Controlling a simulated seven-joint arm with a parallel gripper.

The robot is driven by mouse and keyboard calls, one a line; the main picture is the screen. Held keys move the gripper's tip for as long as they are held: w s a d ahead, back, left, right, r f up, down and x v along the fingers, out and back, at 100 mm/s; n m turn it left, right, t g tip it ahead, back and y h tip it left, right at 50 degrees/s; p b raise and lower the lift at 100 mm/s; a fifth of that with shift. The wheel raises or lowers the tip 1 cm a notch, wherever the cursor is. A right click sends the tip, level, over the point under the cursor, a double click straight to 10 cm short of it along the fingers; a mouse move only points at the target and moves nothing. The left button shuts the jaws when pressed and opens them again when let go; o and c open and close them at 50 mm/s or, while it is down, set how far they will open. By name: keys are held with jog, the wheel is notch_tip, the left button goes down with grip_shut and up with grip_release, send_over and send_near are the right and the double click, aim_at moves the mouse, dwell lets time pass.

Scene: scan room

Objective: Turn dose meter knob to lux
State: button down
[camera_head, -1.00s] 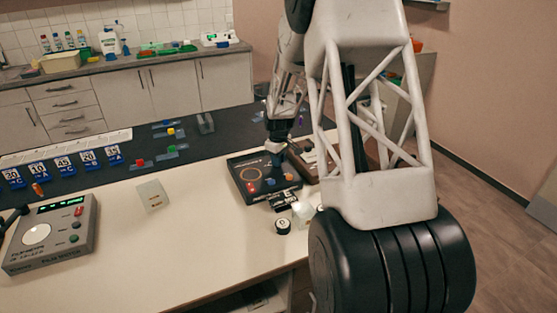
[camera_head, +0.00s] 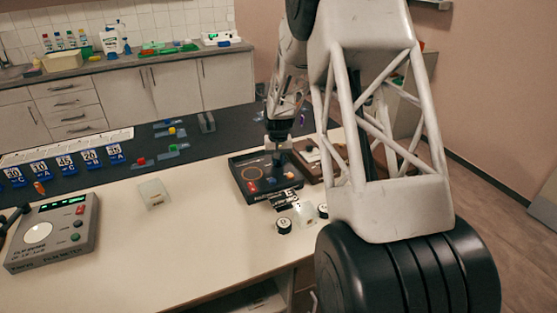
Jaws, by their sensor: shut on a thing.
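The dose meter appears to be the dark box (camera_head: 240,182) with a thin circle on its face and red, blue and orange parts along its front. It lies flat on the white bench top. My gripper (camera_head: 278,163) points down at the right rear of its face. It is shut on what looks like the knob, which the fingers hide almost entirely. I cannot read the markings around it or tell which way the knob points.
A brown tray (camera_head: 308,172) is close on the right, partly behind my arm. Small black-and-white round pieces (camera_head: 284,225) and a black label stand in front. A grey film meter (camera_head: 52,236) is at far left.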

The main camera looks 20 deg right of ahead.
jog(key=shift+m, duration=0.3)
jog(key=c, duration=1.1)
grip_release()
jog(key=shift+r, duration=3.95)
